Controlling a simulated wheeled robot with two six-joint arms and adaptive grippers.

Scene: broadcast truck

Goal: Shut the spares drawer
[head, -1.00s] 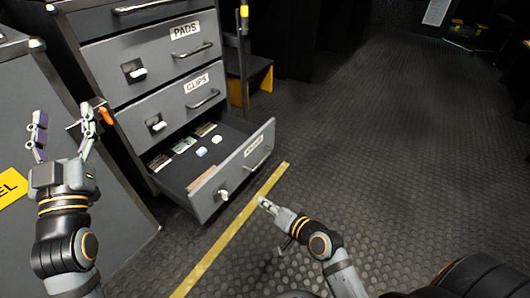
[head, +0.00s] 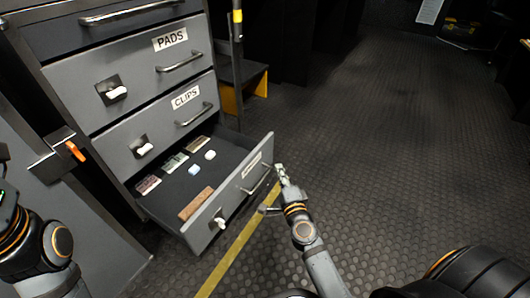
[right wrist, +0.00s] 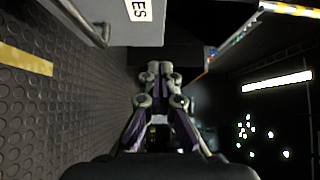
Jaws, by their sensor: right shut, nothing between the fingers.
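The spares drawer (head: 232,192) is the bottom drawer of the grey cabinet and stands pulled out. Its front has a bar handle, a white latch knob and a label too small to read in the head view. Several flat cards, two small white pieces and a brown block lie inside. In the right wrist view its front (right wrist: 108,10) shows at the top, with label letters "ES". My right gripper (head: 281,170) is shut and empty, just right of the drawer front near the handle; I cannot tell whether it touches. Of my left arm, only part shows at the left edge; its fingers are out of view.
The clips drawer (head: 165,118) and pads drawer (head: 140,70) above are shut. A grey panel with an orange latch (head: 75,151) stands at the left. A yellow strip (head: 238,244) runs along the floor. The dark studded floor (head: 390,150) to the right is clear.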

